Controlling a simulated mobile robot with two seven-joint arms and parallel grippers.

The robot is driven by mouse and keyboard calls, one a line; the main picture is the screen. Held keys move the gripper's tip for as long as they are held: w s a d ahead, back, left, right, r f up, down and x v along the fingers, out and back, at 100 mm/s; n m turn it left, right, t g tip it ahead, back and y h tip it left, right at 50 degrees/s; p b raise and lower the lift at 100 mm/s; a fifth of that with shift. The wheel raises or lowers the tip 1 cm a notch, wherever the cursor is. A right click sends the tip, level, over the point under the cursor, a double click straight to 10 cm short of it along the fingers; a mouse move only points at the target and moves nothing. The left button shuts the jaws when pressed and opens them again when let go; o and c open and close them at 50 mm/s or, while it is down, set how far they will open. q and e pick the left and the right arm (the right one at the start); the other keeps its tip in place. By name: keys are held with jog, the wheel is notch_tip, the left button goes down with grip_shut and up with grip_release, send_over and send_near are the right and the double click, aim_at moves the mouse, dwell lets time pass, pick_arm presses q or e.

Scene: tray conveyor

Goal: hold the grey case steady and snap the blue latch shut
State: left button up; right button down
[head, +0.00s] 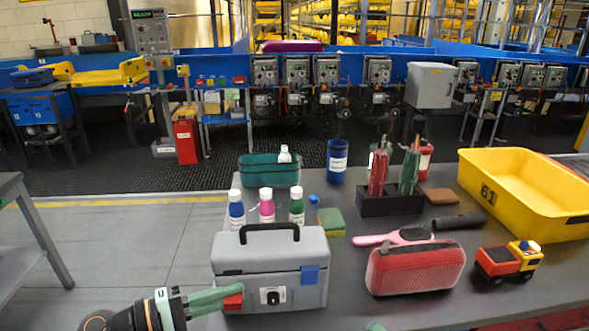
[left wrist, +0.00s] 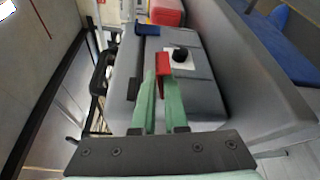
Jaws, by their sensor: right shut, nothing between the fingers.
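The grey case (head: 255,258) stands on the table with its lid down and a black handle on top. The blue latch (head: 310,275) is on its front at the right, near the lid seam; it also shows in the left wrist view (left wrist: 147,30). I cannot tell how far it stands out. My left gripper (head: 232,298) is at the case's lower left front, its green fingers shut on a red tab (left wrist: 163,64). Only a green fingertip of my right gripper (head: 375,327) shows at the bottom edge, right of the case; it is shut and empty.
Several bottles (head: 266,206) stand behind the case. A red case (head: 415,267), pink brush (head: 393,237) and toy truck (head: 508,262) lie to the right. A yellow bin (head: 520,190) stands at far right. The table front between the grey and red cases is clear.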

pick_arm(q)
jog(key=o, duration=0.5)
